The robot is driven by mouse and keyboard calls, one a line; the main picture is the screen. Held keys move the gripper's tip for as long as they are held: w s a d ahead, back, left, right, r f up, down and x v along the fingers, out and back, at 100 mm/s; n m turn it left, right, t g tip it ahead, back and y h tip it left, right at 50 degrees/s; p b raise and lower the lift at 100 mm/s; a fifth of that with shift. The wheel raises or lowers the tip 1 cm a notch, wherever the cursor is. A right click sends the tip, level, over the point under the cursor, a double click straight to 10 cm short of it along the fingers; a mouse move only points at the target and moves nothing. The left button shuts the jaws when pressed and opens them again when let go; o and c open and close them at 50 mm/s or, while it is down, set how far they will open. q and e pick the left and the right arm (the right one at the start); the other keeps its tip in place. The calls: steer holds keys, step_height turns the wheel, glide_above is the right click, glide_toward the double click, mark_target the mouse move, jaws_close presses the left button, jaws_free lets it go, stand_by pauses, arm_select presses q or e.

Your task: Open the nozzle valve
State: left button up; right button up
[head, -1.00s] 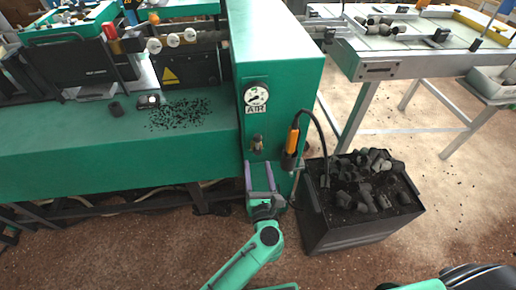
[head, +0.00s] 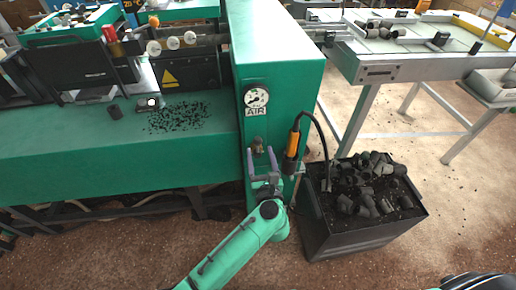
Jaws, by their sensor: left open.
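The valve (head: 257,145) is a small brassy-grey fitting on the front of the green machine column, just below the round gauge marked AIR (head: 256,98). My left gripper (head: 260,153) is open, its two purple-grey fingers pointing up at the valve. The fingertips stand to either side of the valve's lower part; I cannot tell whether they touch it. The air nozzle (head: 293,140), with an orange handle, hangs in a holder to the right of the valve. My right gripper is not in view.
A black hose (head: 325,135) loops from the nozzle down toward a dark bin (head: 350,240) full of black plugs, close to the right of my left arm. A green bench (head: 80,160) with scattered black bits lies left. A metal-legged table (head: 400,68) stands behind right.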

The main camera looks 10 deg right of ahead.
mark_target(258, 145)
arm_select(q)
steer(key=shift+w+b, duration=0.85)
steer(key=shift+w, duration=1.15)
steer(key=c, duration=0.9)
